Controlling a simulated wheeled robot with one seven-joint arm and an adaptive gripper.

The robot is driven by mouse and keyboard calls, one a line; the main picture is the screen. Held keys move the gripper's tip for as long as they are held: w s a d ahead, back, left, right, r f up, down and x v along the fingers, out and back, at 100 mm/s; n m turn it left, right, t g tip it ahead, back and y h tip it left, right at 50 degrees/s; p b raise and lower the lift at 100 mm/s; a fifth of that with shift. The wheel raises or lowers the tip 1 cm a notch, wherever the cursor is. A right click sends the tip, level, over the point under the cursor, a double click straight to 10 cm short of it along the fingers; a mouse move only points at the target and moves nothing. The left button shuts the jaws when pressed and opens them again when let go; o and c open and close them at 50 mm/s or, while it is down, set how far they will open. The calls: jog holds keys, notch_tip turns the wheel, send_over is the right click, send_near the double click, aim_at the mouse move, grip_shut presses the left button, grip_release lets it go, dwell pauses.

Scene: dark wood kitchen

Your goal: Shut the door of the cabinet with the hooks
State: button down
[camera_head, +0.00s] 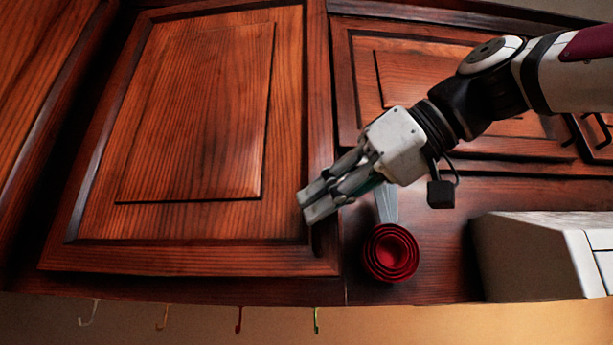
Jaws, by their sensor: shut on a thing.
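The cabinet door (190,120) is a dark reddish wood panel filling the left and middle of the view. Several small coloured hooks (238,320) hang under that cabinet. The door looks close to its frame; I cannot tell how wide any gap is. My gripper (311,204) reaches in from the right, with its fingers at the door's right edge. It is shut on that edge or on a handle there; the fingers hide which.
Nested red measuring cups (390,253) with a grey handle hang just below and right of my gripper. A white box-shaped thing (535,245) stands at the lower right. Another wooden cabinet door (430,75) is behind my arm.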

jog(key=w, duration=0.3)
jog(key=w+d+p, duration=0.1)
jog(key=w, duration=0.3)
jog(key=shift+w+d, duration=0.2)
jog(key=shift+w, duration=0.05)
jog(key=shift+w+d+r, duration=0.15)
jog(key=shift+w, duration=0.65)
jog(key=c, duration=2)
grip_release()
jog(key=shift+w+d+f, duration=0.1)
jog(key=shift+w+f, duration=0.1)
jog(key=shift+w, duration=0.1)
send_near(328, 218)
jog(key=w, duration=0.1)
jog(key=w+d+r, duration=0.1)
jog(key=w+d, duration=0.1)
jog(key=w, duration=0.1)
jog(key=shift+w+d+r, duration=0.1)
jog(key=shift+r, duration=0.3)
